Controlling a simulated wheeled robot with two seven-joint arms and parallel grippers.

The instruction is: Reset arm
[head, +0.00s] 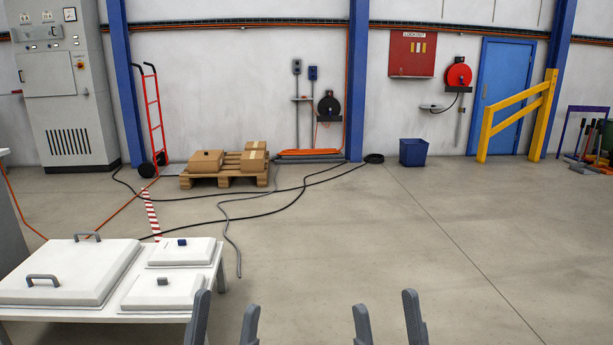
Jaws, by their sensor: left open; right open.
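My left gripper (223,320) shows at the bottom edge, left of centre. Its two grey fingers are apart and nothing is between them. It is close to the right end of the white table in the picture. My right gripper (389,322) shows at the bottom edge, right of centre. Its fingers are also apart, with only bare floor behind them. The rest of both arms is out of the picture.
A white table (150,315) with white lidded panels (70,272) stands at the lower left. Cables (235,245) lie on the floor behind it. A pallet (225,181) with boxes, a blue bin (413,152) and a yellow barrier (517,115) stand farther back. The right floor is clear.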

